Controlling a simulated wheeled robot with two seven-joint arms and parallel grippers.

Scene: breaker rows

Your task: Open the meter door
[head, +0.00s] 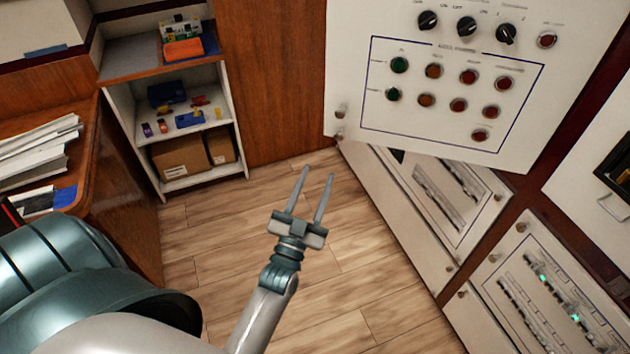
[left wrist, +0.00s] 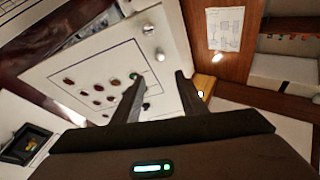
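A white door panel (head: 445,90) with dark rotary knobs and red, orange and green lamps is at the upper right. It stands at an angle to the cabinet wall, swung outward. Small metal knobs (head: 340,112) sit at its left edge. Another white panel with a black framed unit (head: 615,168) is at the right edge; I cannot read which is the meter door. My left gripper (head: 318,172) is open and empty, just below and left of the lamp panel's lower corner. In the left wrist view, the lamp panel (left wrist: 112,65) lies beyond the spread fingers (left wrist: 158,85).
Lower cabinet doors (head: 435,205) and a breaker panel with green lights (head: 545,300) line the right. A shelf (head: 205,182) with boxes stands at the back left, beside a desk (head: 100,150) with papers. The wooden floor (head: 350,260) is clear.

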